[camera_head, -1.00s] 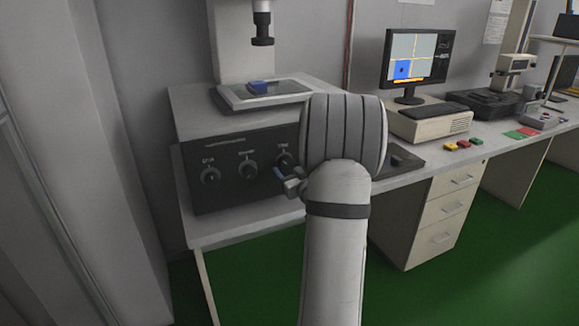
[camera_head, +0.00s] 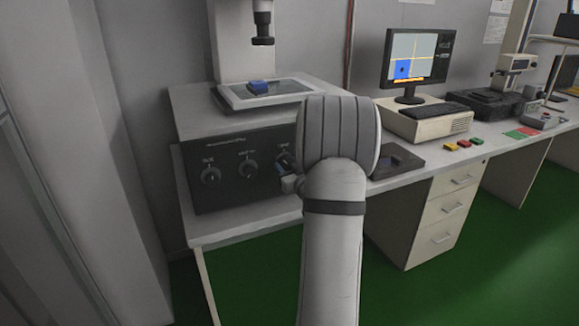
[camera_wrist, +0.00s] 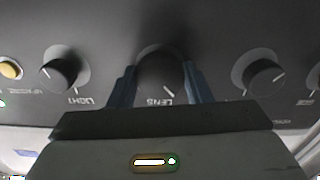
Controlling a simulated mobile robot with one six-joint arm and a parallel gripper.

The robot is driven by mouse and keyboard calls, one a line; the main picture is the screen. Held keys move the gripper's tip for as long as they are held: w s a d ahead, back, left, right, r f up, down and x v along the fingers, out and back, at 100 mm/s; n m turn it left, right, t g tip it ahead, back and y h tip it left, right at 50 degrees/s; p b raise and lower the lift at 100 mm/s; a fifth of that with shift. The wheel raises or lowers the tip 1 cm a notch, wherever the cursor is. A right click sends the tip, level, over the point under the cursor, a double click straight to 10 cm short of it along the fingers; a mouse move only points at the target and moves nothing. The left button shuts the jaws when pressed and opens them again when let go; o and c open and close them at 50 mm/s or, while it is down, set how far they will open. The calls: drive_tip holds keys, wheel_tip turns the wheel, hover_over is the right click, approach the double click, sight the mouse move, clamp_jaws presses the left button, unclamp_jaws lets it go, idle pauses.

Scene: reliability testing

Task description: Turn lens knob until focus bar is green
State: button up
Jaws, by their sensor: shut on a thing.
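The lens knob (camera_wrist: 158,68) is a dark round knob with a white pointer line, above the label LENS in the wrist view. My gripper (camera_wrist: 160,86) has its blue fingers on both sides of this knob and is shut on it. In the head view, my gripper (camera_head: 289,180) is at the right part of the dark control panel (camera_head: 230,190), partly hidden by my arm. The monitor (camera_head: 417,57) shows a pale screen with a blue patch, and a short orange-yellow bar (camera_head: 404,80) lies along its lower edge.
The light knob (camera_wrist: 60,70) and another knob (camera_wrist: 263,76) flank the lens knob, with gaps between. A yellow button (camera_wrist: 10,69) is at the far left. A blue block (camera_head: 258,86) lies on the stage under the microscope tube (camera_head: 262,30).

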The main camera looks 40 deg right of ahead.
drive_tip(key=shift+d, duration=0.1)
drive_tip(key=shift+c, duration=0.2)
drive_tip(key=shift+f+b, duration=0.1)
drive_tip(key=shift+b, duration=0.2)
drive_tip(key=shift+n+b, duration=0.3)
drive_tip(key=shift+f+n+b, duration=0.15)
drive_tip(key=shift+n+b, duration=0.45)
drive_tip(key=shift+b, duration=0.35)
drive_tip(key=n+b, duration=0.2)
drive_tip(key=b, duration=0.1)
drive_tip(key=n+b, duration=0.2)
drive_tip(key=b, duration=0.1)
drive_tip(key=shift+r+n, duration=0.25)
drive_tip(key=shift+n, duration=0.05)
